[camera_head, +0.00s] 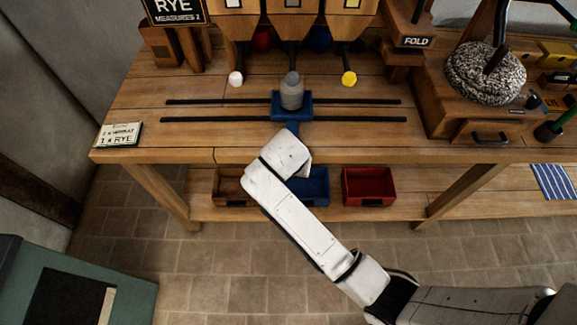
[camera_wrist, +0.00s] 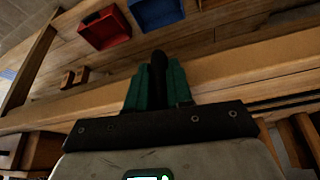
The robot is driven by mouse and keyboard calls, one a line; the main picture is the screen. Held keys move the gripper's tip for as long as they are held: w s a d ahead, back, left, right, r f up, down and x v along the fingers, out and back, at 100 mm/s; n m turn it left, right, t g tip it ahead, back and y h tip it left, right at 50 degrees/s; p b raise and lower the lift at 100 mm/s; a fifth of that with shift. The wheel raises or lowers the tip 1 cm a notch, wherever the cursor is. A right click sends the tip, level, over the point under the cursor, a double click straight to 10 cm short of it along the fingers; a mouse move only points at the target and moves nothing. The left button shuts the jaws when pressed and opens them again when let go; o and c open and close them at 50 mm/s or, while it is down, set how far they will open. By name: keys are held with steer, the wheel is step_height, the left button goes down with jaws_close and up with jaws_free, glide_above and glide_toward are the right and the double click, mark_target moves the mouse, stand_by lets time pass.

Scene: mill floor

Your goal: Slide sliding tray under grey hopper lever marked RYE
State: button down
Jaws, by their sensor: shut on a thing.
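The blue sliding tray (camera_head: 278,104) sits on two dark rails and carries a grey jar (camera_head: 291,97). A grey knob (camera_head: 292,77) of the middle hopper lever shows right above the jar, so the tray appears lined up with it. A white knob (camera_head: 236,79) is to the left and a yellow knob (camera_head: 349,79) to the right. My gripper (camera_wrist: 157,85) is at the tray's front; its green fingers are shut on a dark handle (camera_wrist: 159,62), seemingly the tray's. In the head view my wrist hides the fingers.
The rails (camera_head: 365,119) run clear to both sides. A RYE sign (camera_head: 176,8) stands at the back left; an order card (camera_head: 119,134) lies at the left edge. Below the bench top are a wooden bin, a blue bin (camera_head: 313,187) and a red bin (camera_head: 369,186).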

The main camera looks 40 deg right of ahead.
steer(key=c, duration=1.1)
jaws_free()
steer(key=shift+a+r, duration=0.1)
steer(key=v, duration=1)
steer(key=shift+r, duration=0.25)
steer(key=shift+a, duration=0.15)
steer(key=s+d+f+n+y, duration=0.1)
steer(key=s+f+n, duration=0.2)
steer(key=s, duration=0.4)
steer(key=s+d+f+n+g+y, duration=0.1)
steer(key=s+d+f+n, duration=0.1)
steer(key=s, duration=0.5)
steer(key=s+d+f+n+g+y, duration=0.1)
steer(key=s+d+f+n, duration=0.1)
steer(key=s, duration=0.6)
step_height(320, 180, down, 2)
steer(key=shift+f+n+b, duration=0.25)
steer(key=shift+n+b, duration=0.05)
steer(key=shift+n, duration=0.6)
